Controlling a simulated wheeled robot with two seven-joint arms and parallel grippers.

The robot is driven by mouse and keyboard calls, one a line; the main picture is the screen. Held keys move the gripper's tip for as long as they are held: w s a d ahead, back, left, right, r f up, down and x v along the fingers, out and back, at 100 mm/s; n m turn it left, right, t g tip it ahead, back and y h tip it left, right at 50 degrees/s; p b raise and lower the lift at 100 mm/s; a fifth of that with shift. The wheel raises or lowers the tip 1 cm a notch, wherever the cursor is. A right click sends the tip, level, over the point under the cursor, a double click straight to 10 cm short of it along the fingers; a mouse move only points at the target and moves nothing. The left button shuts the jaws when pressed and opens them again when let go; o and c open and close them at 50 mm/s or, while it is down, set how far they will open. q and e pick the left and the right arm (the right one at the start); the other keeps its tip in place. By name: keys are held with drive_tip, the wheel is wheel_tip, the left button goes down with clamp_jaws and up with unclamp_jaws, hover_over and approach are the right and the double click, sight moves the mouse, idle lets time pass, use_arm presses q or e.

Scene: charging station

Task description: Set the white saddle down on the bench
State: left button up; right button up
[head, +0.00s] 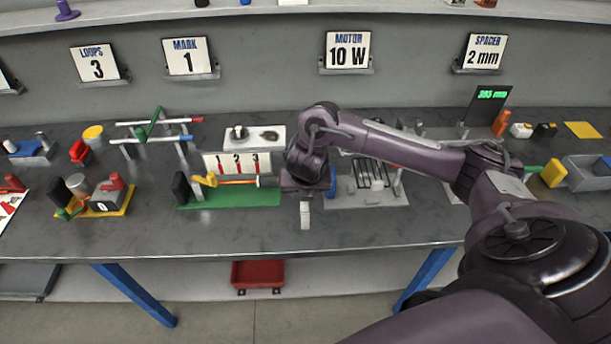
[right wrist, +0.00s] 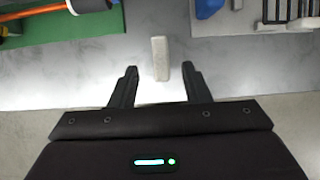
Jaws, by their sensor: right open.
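The white saddle (head: 305,215) is a small pale block at the bench's front part, just below my right gripper (head: 304,193) in the head view. In the right wrist view the saddle (right wrist: 160,58) shows between and a little beyond the two dark fingertips, with a gap on each side. My right gripper is open and not closed on it. The grey metal bench (head: 240,232) lies under the saddle. Whether the saddle rests fully on the bench is hard to tell. My left gripper is not in view.
A green board (head: 231,199) with an orange rod stands left of the saddle. A grey plate (head: 365,198) with dark bars is to the right. The bench's front edge is close. Bare bench lies between the boards and that edge. A red bin (head: 258,274) sits below.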

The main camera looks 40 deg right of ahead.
use_arm(q)
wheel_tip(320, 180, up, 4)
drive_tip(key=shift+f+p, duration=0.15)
drive_tip(key=shift+p, duration=1.1)
use_arm(e)
drive_tip(key=v, duration=0.4)
drive_tip(key=shift+s+r, duration=0.1)
drive_tip(key=shift+r, duration=0.15)
